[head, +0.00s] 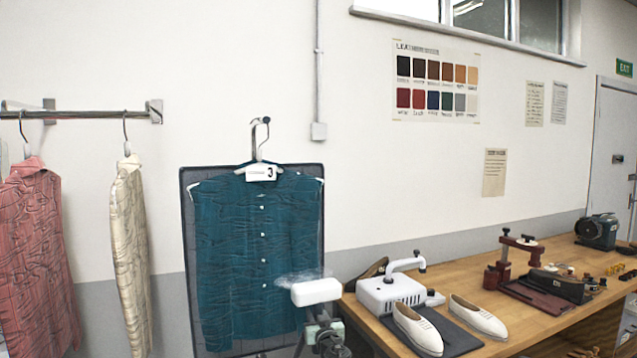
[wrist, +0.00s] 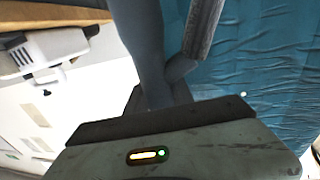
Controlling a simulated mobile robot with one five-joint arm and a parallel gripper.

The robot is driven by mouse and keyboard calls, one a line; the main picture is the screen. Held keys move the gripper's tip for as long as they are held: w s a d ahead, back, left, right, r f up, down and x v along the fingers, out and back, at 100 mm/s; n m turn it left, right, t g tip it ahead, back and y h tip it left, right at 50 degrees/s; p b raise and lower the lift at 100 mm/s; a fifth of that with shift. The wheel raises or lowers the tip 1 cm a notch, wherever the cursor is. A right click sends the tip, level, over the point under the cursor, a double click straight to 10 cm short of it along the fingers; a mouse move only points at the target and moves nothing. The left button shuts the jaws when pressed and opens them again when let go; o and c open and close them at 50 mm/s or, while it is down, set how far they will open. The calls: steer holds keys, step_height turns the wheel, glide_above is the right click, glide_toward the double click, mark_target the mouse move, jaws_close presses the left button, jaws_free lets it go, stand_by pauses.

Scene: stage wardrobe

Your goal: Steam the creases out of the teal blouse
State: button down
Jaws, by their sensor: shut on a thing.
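The teal blouse (head: 230,235) hangs buttoned on a hanger with a tag marked 3, against a dark upright board. Wavy creases show across its front and sleeves. My gripper (head: 325,328) is at its lower right, shut on the steamer, whose white head (head: 316,291) is level and overlaps the blouse's lower right edge in the head view. A pale wisp of steam rises above the head. In the wrist view, a grey part of the steamer (wrist: 148,45) rises from the jaws, and the creased blouse (wrist: 255,70) fills the right. Any contact with the cloth cannot be told.
A pink shirt (head: 35,255) and a cream shirt (head: 130,250) hang from a wall rail (head: 80,115) at left. A wooden bench (head: 545,258) at right bears a white device (head: 388,290), pale shoes (head: 418,328) and a red-and-black machine (head: 550,285), close to my gripper's right.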

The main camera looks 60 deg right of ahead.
steer(key=s+a+r+p, duration=0.2)
steer(key=r+p, duration=1.3)
steer(key=r, duration=0.2)
steer(key=s+a+r+p, duration=0.2)
steer(key=r+p, duration=1.4)
steer(key=r, duration=0.1)
steer(key=x, duration=0.5)
steer(key=b+x, duration=0.1)
steer(key=x, duration=0.1)
steer(key=shift+w+a+f, duration=0.15)
steer(key=shift+w+f, duration=0.05)
steer(key=shift+w, duration=0.3)
steer(key=shift+s+a+f+b, duration=0.1)
steer(key=shift+f+b, duration=2.25)
steer(key=shift+f, duration=0.15)
steer(key=shift+f+b, duration=2.25)
steer(key=shift+b, duration=0.1)
steer(key=shift+f, duration=0.1)
